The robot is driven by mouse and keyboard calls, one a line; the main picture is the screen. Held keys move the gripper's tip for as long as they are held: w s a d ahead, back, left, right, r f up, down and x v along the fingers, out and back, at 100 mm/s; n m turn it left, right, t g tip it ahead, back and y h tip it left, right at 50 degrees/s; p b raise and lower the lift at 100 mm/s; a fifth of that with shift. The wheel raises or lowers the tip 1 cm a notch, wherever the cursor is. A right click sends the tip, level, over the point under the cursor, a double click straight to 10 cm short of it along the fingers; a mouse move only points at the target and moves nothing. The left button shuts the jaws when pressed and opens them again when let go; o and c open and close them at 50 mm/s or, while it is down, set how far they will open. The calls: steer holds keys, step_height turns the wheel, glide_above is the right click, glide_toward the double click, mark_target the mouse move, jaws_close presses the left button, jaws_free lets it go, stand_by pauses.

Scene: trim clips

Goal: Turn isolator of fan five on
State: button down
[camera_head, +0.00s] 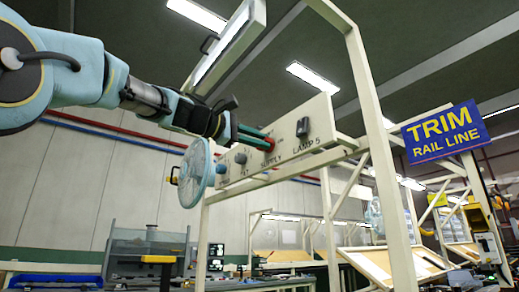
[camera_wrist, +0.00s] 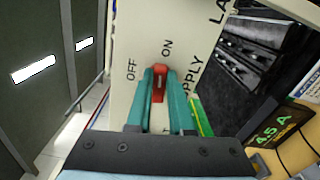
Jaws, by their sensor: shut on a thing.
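The cream panel (camera_head: 292,128) is mounted on a frame and carries the words SUPPLY and LAMP 5. A red isolator handle (camera_wrist: 159,88) sits on it beside the printed words OFF and ON; it also shows in the head view (camera_head: 269,144). In the wrist view the handle lies roughly upright in the picture, its top end just below ON, with OFF to its left. My gripper (camera_wrist: 158,74) has teal fingers shut on the handle, one on each side. In the head view my gripper (camera_head: 250,138) reaches the panel from the left. A round, pale-blue fan (camera_head: 194,172) stands at the panel's left end.
A black switch (camera_head: 302,127) sits right of the handle, by LAMP 5. Blue-grey knobs (camera_head: 240,158) lie left of it, close below my gripper. A cream upright post (camera_head: 380,150) stands to the right. A blue TRIM RAIL LINE sign (camera_head: 444,132) hangs beyond.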

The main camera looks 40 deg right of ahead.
steer(key=shift+f+m+b, duration=0.2)
steer(key=shift+m+b, duration=0.4)
steer(key=shift+m, duration=0.2)
steer(key=c, duration=0.8)
jaws_free()
steer(key=a+b, duration=0.3)
steer(key=a, duration=0.7)
steer(key=shift+w+a, duration=0.3)
steer(key=shift+a, duration=0.1)
